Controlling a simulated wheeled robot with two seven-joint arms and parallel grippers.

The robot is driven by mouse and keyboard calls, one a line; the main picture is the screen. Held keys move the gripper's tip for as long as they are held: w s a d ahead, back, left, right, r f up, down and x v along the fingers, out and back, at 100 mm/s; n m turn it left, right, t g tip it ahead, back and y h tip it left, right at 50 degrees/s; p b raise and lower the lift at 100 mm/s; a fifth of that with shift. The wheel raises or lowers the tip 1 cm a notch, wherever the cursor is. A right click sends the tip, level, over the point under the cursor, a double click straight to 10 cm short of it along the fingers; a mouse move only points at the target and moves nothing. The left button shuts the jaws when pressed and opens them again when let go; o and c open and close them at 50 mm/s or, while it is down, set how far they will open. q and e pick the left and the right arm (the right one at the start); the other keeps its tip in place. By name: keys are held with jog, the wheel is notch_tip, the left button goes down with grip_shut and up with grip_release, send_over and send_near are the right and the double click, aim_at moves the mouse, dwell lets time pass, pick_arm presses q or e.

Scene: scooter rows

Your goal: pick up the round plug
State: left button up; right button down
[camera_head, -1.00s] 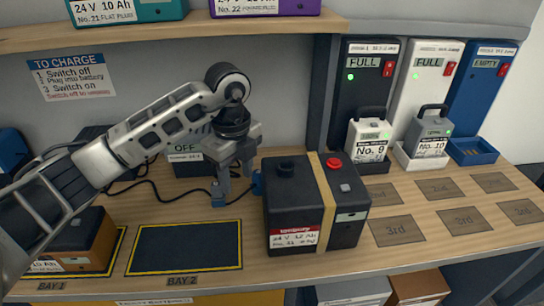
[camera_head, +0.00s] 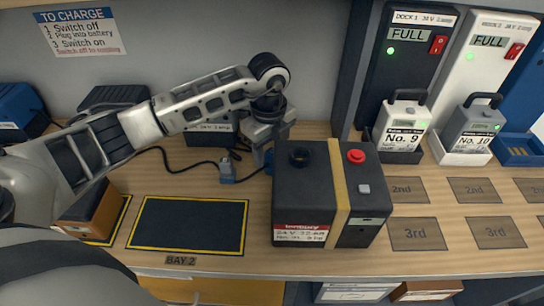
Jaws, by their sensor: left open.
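A blue plug (camera_head: 269,168) lies on the bench against the left side of the black battery, partly hidden by my gripper. A grey-blue plug (camera_head: 227,172) lies on a black cable to its left. I cannot tell from its shape which of the two is round. My left gripper (camera_head: 264,156) is open, pointing down right above the blue plug, close to the battery's left edge; its fingertips are partly hidden. My right gripper is not in view.
The empty black BAY 2 mat (camera_head: 188,225) lies in front. A brown and black battery (camera_head: 88,215) stands at left, behind my arm. A charger (camera_head: 210,136) stands behind the cables. Docks with batteries No. 9 (camera_head: 401,130) and No. 10 (camera_head: 467,132) stand at right.

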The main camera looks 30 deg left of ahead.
pick_arm(q)
grip_shut()
dwell(0.3)
